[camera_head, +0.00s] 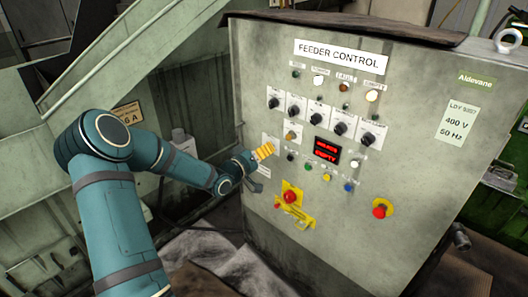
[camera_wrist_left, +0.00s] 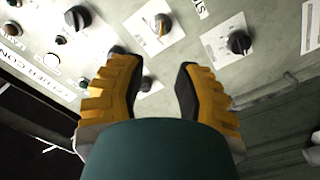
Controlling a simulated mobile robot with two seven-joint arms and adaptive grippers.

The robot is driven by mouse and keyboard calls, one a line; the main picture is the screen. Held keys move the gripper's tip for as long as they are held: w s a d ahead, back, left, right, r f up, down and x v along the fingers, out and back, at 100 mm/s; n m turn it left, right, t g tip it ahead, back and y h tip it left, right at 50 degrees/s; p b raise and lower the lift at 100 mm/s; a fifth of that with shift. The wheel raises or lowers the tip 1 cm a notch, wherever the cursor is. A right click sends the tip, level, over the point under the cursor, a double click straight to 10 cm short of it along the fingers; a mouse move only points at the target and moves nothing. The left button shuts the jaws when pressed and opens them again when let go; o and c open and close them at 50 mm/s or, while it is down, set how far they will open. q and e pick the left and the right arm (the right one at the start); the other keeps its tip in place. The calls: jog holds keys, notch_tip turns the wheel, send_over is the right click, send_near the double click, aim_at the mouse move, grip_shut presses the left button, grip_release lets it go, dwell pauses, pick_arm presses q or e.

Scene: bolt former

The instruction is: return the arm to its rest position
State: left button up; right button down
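My left arm (camera_head: 118,220) reaches in from the left across the picture to the grey control cabinet. My left gripper (camera_head: 264,152), with yellow fingers, is near the left part of the cabinet's front panel (camera_head: 420,190). In the left wrist view, its two yellow fingers (camera_wrist_left: 158,72) stand apart with nothing gripped between them. A dark knob (camera_wrist_left: 147,83) shows in the gap, beyond the fingertips; I cannot tell the exact distance. My right gripper is in neither view.
The panel carries several black selector knobs (camera_head: 340,128), a red display (camera_head: 327,150), a red mushroom button on a yellow plate (camera_head: 291,196) and another red button (camera_head: 380,211) at lower right. A green sloping beam (camera_head: 120,50) and a grey-green wall stand behind my arm.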

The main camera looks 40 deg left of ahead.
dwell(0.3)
pick_arm(q)
jog(key=s+d+f+m+g+h, duration=0.1)
jog(key=d+f+g+h, duration=0.15)
jog(key=d+f, duration=0.65)
jog(key=s+d+f+m+g+h, duration=0.15)
jog(key=d+f+g, duration=0.35)
jog(key=d, duration=0.7)
jog(key=s+d+f+m+g, duration=0.1)
jog(key=s+d+f+g, duration=0.2)
jog(key=s, duration=0.4)
jog(key=s+d+f+m+g+y, duration=0.1)
jog(key=s+d+f+g, duration=0.2)
jog(key=s+d+f, duration=0.2)
jog(key=s+d+f+m+g, duration=0.2)
jog(key=s+d, duration=0.4)
jog(key=s, duration=0.3)
notch_tip(320, 180, down, 2)
jog(key=shift+s+f+g, duration=0.1)
jog(key=shift+s+g, duration=0.3)
jog(key=shift+g, duration=0.05)
jog(key=shift+a, duration=0.1)
